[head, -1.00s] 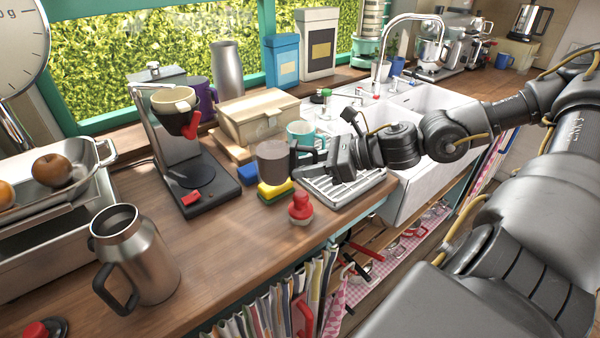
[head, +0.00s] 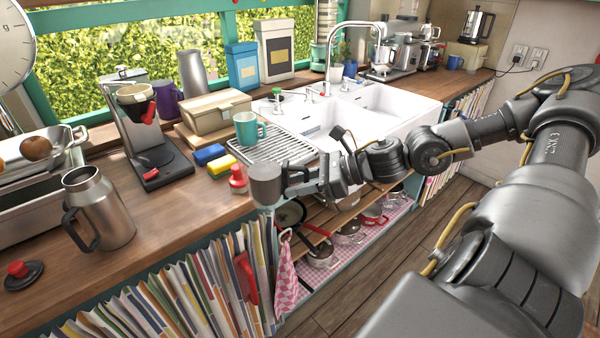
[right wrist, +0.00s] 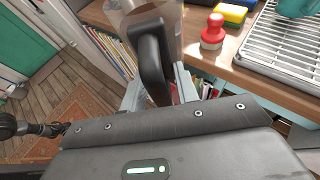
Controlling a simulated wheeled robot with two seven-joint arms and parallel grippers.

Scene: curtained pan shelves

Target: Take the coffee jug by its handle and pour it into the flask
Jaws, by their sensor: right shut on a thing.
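The coffee jug (head: 265,186) is a small see-through vessel with a dark handle. My right gripper (head: 292,180) is shut on its handle (right wrist: 151,58), which stands between the fingers in the right wrist view. The jug looks about upright and appears in front of the counter's front edge, above the row of books. The flask (head: 104,212) is brushed steel with a black handle. It stands upright with its top open on the counter at the left, well apart from the jug.
A red-knobbed lid (head: 23,273) lies left of the flask. A red stamp-like object (head: 238,180), sponges (head: 212,155) and a coffee maker (head: 150,135) stand on the counter (head: 185,205). Bare wood lies between flask and stamp-like object. Books (head: 180,300) fill the shelf below.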

